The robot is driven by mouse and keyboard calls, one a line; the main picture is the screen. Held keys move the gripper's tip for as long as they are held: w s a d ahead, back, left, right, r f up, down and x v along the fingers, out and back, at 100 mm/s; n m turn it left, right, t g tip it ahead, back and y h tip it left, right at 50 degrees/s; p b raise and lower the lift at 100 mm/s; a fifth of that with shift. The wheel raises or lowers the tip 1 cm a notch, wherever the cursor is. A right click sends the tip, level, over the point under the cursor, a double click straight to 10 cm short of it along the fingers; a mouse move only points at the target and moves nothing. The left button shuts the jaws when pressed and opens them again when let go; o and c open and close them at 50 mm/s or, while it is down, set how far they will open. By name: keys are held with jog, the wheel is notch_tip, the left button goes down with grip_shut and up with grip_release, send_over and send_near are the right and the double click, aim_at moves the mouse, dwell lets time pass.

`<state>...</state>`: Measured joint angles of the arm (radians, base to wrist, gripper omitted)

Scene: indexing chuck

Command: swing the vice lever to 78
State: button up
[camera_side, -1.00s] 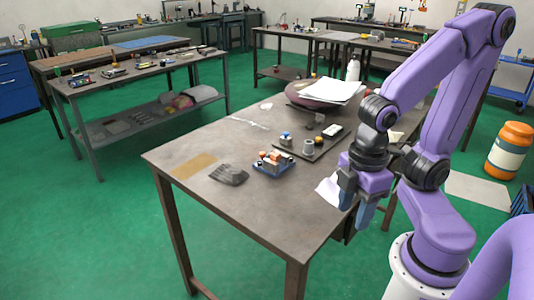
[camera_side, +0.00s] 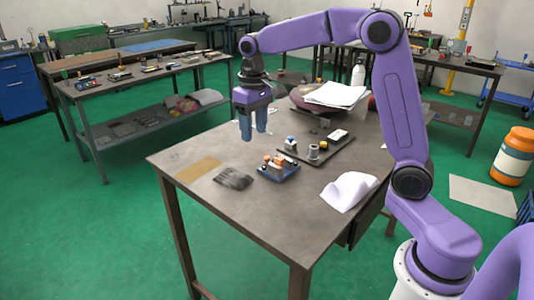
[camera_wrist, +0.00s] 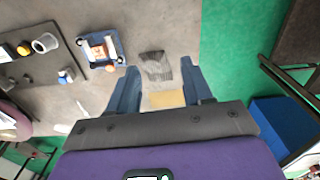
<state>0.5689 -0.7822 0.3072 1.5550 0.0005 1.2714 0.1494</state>
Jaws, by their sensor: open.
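A small blue fixture with orange and pale parts (camera_side: 278,168) sits on the table and looks like the vice. It also shows at the upper left in the wrist view (camera_wrist: 102,48). Its lever and any scale marks are too small to make out. My gripper (camera_side: 253,134) is open and empty, pointing down, above the table and apart from the fixture. In the side view it is up and left of the fixture. In the wrist view the open fingers (camera_wrist: 159,68) are below and right of the fixture.
A dark tray (camera_side: 335,146) with several small parts lies behind the fixture. A dark grey cloth (camera_side: 233,179) and a tan patch (camera_side: 198,170) lie to its left, white paper (camera_side: 348,191) to its right. Papers on a round dark object (camera_side: 305,98) are farther back.

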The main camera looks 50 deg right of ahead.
jog(key=w+d+m, duration=0.2)
jog(key=w+d, duration=0.3)
jog(key=d, duration=0.1)
jog(key=m, duration=0.3)
send_over(267, 157)
notch_tip(267, 157, down, 17)
jog(key=shift+f, duration=0.2)
grip_shut()
